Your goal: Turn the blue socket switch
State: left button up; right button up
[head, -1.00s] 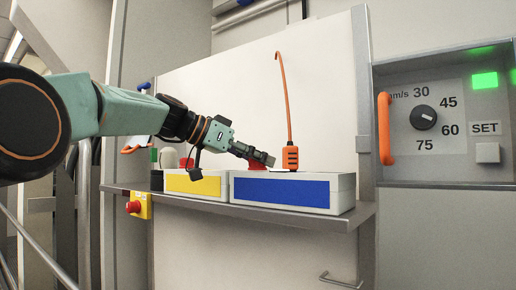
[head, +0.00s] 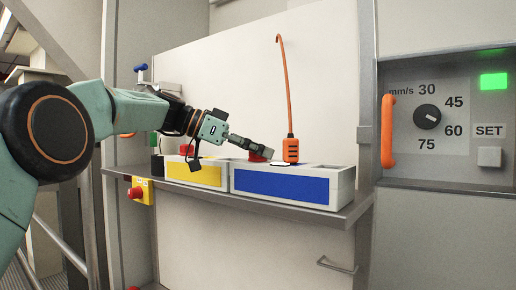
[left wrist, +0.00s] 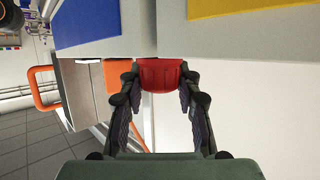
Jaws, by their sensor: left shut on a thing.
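The blue-fronted socket box (head: 282,186) stands on the metal shelf, right of the yellow-fronted box (head: 196,174). Its red switch (head: 258,156) is on top near the box's left end, partly hidden by my left gripper (head: 262,151). In the left wrist view, the red switch (left wrist: 161,75) sits between the fingertips of my left gripper (left wrist: 160,95), which is shut on it. The blue panel (left wrist: 88,22) shows at upper left there. An orange plug (head: 290,150) with a cable stands upright in the blue box, right of the switch. My right gripper is not in view.
A second red switch (head: 186,150) is on the yellow box. A red emergency button (head: 135,193) sits below the shelf's left end. At right are an orange handle (head: 387,131), a speed dial (head: 427,117) and a SET button (head: 489,157). The shelf edge (head: 345,217) runs below the boxes.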

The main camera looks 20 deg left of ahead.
pick_arm(q)
jog(key=shift+f, duration=0.2)
jog(key=o, duration=1.2)
jog(key=shift+d+r, duration=0.1)
jog(key=shift+d, duration=0.05)
jog(key=shift+r, duration=0.1)
jog(key=v, duration=1.2)
jog(key=shift+w, duration=0.1)
